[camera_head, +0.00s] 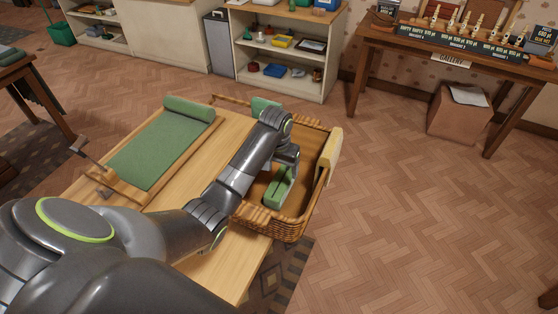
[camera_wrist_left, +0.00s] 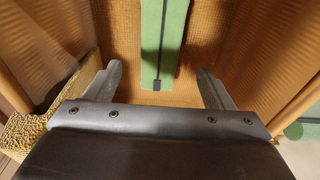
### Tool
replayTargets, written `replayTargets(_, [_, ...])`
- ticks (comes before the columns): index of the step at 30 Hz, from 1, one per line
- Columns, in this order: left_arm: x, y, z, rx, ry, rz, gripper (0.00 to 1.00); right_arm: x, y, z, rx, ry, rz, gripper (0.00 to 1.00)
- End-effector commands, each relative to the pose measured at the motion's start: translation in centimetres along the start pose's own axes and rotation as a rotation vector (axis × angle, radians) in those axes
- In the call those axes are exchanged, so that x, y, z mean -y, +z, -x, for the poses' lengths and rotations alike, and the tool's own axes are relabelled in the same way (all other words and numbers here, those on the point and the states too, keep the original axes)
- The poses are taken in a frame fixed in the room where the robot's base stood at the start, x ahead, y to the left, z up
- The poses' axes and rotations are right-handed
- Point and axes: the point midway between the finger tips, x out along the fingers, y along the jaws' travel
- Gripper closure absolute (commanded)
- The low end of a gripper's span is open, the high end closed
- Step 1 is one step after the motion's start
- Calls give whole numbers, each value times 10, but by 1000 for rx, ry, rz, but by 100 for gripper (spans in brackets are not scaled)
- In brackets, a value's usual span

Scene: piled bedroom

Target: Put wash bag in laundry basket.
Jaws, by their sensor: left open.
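A green wash bag with a dark zip line (camera_head: 280,188) lies inside the wicker laundry basket (camera_head: 273,226). In the left wrist view the bag (camera_wrist_left: 163,38) rests on the woven basket floor, with the basket walls on both sides. My left gripper (camera_head: 288,165) reaches into the basket over the bag. Its two fingers (camera_wrist_left: 159,72) are spread, one on each side of the bag's near end, with gaps to both. Nothing is held between them. Part of the bag is hidden by my left arm in the head view. My right gripper is not in view.
The basket stands at the right end of a wooden table (camera_head: 190,205). A cream item (camera_head: 332,157) hangs over its right rim. A green mat with a rolled end (camera_head: 152,150) lies to the left. Shelves and a side table (camera_head: 458,60) stand behind; floor at right is clear.

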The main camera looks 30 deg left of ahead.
Motion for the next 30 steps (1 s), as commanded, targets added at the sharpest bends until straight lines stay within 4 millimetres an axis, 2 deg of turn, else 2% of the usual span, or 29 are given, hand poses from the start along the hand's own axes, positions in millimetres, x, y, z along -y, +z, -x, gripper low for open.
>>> replayTargets(3, [0,-1,18,-3,0,0,24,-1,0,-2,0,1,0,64])
replayTargets(9, [0,0,33,0,-1,0,24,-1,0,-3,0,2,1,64])
replayTargets(25, [0,0,35,1,0,0,24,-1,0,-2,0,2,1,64])
replayTargets(28, [0,-1,43,0,0,0,24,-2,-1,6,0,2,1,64])
replayTargets(30, [0,-3,55,0,0,0,24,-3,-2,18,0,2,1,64])
